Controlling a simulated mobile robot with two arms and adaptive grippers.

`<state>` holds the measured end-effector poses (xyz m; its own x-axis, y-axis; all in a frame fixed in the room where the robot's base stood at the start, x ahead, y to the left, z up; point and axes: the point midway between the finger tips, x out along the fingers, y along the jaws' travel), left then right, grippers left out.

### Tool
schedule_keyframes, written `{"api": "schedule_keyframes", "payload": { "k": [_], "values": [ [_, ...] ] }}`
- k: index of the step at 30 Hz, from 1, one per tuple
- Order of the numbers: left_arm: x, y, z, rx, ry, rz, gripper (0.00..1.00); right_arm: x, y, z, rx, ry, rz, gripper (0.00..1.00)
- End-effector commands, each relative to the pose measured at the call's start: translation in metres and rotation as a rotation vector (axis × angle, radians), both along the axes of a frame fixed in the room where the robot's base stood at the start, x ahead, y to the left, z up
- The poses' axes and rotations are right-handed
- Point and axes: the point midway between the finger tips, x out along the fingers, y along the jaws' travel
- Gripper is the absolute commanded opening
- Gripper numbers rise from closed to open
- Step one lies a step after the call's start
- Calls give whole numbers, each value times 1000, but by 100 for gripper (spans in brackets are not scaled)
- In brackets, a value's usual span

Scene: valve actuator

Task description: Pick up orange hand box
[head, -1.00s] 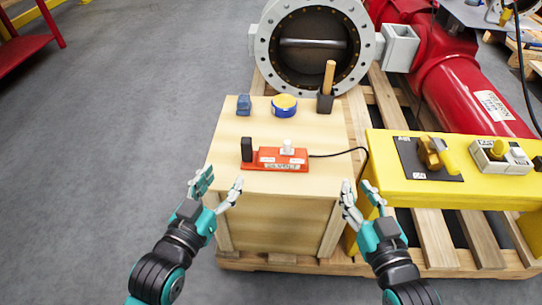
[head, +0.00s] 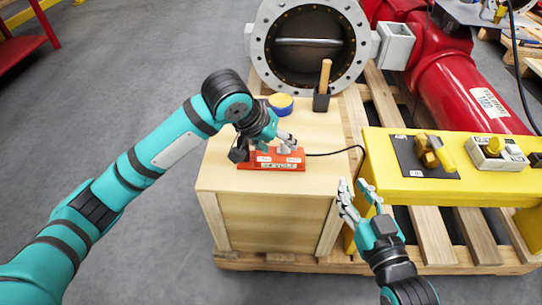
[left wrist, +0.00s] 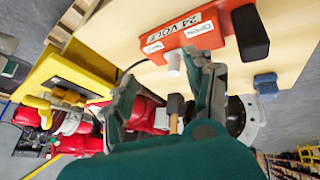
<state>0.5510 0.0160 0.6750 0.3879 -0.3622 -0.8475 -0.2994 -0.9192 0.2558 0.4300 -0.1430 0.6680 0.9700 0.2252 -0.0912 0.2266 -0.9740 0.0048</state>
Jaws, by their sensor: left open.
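The orange hand box (head: 265,164), with white labels, lies on the wooden crate top (head: 225,183). In the left wrist view the box (left wrist: 208,30) shows its "24 VOLT" label, a white knob (left wrist: 173,62) and a black block (left wrist: 250,32) at one end. My left gripper (head: 268,143) is open just above and behind the box and hides part of it. In the wrist view its fingers (left wrist: 163,90) are apart, with the white knob near their tips; I cannot tell whether they touch it. My right gripper (head: 357,190) is open and empty beside the crate's right edge.
A black cable (head: 340,152) runs right from the box. A yellow bench (head: 450,185) with tools stands right. The crate's front top is clear.

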Motion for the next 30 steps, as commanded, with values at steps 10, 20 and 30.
{"api": "schedule_keyframes", "payload": {
  "k": [10,20,30],
  "values": [
    [23,78,61,255,142,256,54,0,0,0,0,0,0,28],
    [32,91,40,290,166,305,54,0,0,0,0,0,0,28],
    [42,90,4,286,161,302,54,0,0,0,0,0,0,28]
  ]
}}
